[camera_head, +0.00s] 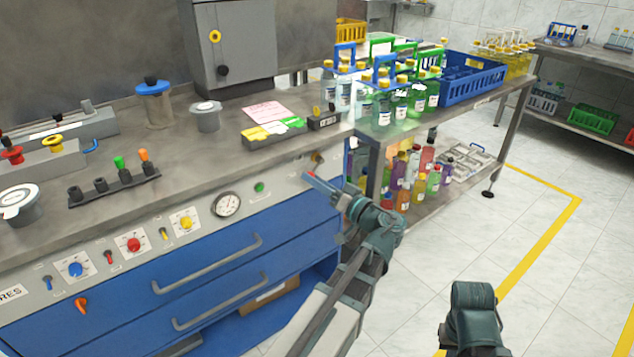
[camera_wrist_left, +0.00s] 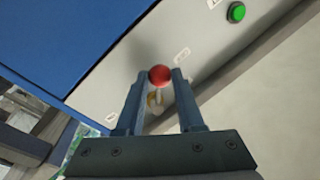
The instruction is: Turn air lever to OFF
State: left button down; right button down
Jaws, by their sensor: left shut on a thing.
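The air lever's red ball knob (camera_wrist_left: 159,75) sits between the two blue fingertips of my left gripper (camera_wrist_left: 157,82) in the left wrist view. The gripper is shut on it. A brass-coloured part (camera_wrist_left: 155,98) shows between the fingers, partly hidden by them. In the head view my left gripper (camera_head: 322,184) reaches the right end of the grey front panel, and a brass-coloured fitting (camera_head: 317,157) shows just above it. The lever's exact angle is hard to tell. A part of my right arm stands at the lower right; its fingers do not show.
A green button (camera_head: 259,187) and a round gauge (camera_head: 227,205) are on the panel left of the gripper. Blue drawers (camera_head: 215,260) with handles lie below. A shelf table with bottles and a blue crate (camera_head: 470,88) stands to the right. The tiled floor in front is clear.

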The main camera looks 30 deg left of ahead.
pick_arm(q)
jog(key=c, duration=0.5)
grip_release()
jog(key=shift+c, duration=0.2)
jog(key=b+v, duration=0.1)
jog(key=v, duration=1.2)
jog(key=shift+d, duration=0.4)
